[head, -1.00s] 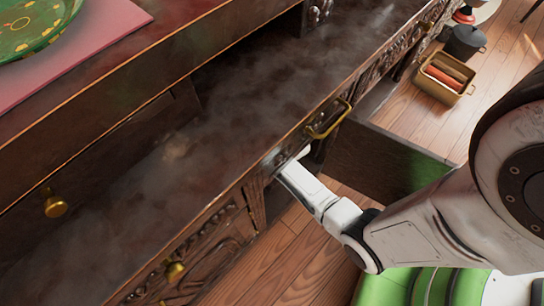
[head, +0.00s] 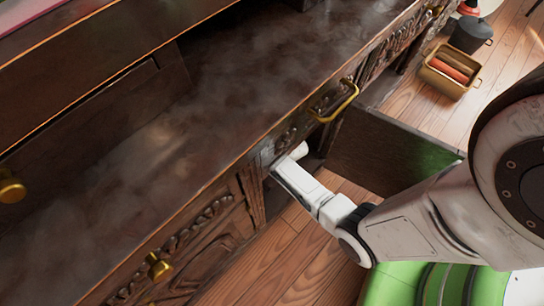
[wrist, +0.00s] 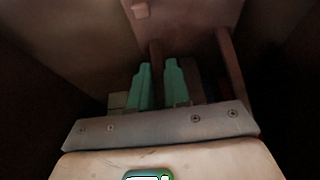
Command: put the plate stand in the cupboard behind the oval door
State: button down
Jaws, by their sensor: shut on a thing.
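In the wrist view, my gripper (wrist: 160,75) has green fingers closed around part of a brown wooden piece, which appears to be the plate stand (wrist: 228,65). Its posts and a broad upper part show ahead of the fingers; its lower end is hidden. Dark walls surround it. In the head view, my white arm reaches into an opening in the dark carved cabinet (head: 212,204), so gripper and stand are hidden there. An open door panel (head: 380,150) stands out from the cabinet, right of my arm. I cannot tell whether its front has an oval.
A brass handle (head: 337,103) is on the cabinet front above the opening. Brass knobs (head: 159,267) are further left. A tan bin (head: 447,75) and a dark pot (head: 470,35) stand on the wooden floor (head: 265,255) beyond the door.

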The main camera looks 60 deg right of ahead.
jog(key=c, duration=1.1)
grip_release()
jog(key=shift+f, duration=0.1)
jog(key=p+v, duration=0.5)
jog(key=v, duration=0.2)
jog(key=shift+r, duration=0.3)
jog(key=shift+s, duration=0.15)
